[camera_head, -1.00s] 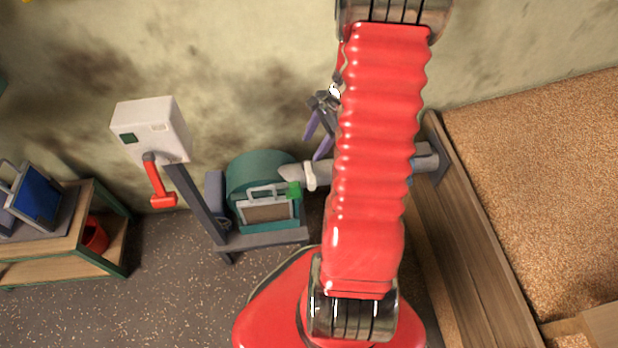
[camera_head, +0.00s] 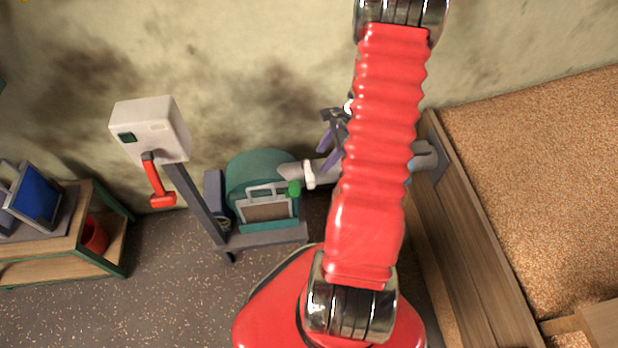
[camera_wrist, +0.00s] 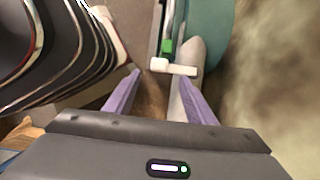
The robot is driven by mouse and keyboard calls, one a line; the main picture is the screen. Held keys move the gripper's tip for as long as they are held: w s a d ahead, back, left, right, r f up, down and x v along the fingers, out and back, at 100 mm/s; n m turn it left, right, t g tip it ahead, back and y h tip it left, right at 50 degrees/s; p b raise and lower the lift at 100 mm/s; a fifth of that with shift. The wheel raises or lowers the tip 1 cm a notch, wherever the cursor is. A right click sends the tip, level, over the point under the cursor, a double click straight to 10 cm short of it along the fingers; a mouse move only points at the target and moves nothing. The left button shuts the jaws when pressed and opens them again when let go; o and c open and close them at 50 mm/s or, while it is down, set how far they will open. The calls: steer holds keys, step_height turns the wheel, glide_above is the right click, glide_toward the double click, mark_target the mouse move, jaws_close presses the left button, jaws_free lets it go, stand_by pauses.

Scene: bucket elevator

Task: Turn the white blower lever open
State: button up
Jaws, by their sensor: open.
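The white blower lever (camera_head: 309,174) sits on the grey pipe beside the teal blower in the head view. In the wrist view the white lever (camera_wrist: 174,67) lies crosswise over the pipe, just beyond my fingertips. My gripper (camera_wrist: 158,78) is open and empty, with its purple fingers spread on either side of the gap. The right fingertip is close to the lever's right end; I cannot tell whether they touch. In the head view my gripper (camera_head: 331,138) is above the pipe, partly hidden by my red arm.
The teal blower (camera_head: 262,172) has a green block (camera_head: 294,188) beside the lever. A white box with a red lever (camera_head: 158,180) stands on a post to the left. A wooden bin of grain (camera_head: 540,170) fills the right. Speckled floor is clear in front.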

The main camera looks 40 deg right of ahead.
mark_target(311, 176)
steer(key=x, duration=1.2)
steer(key=shift+f, duration=0.1)
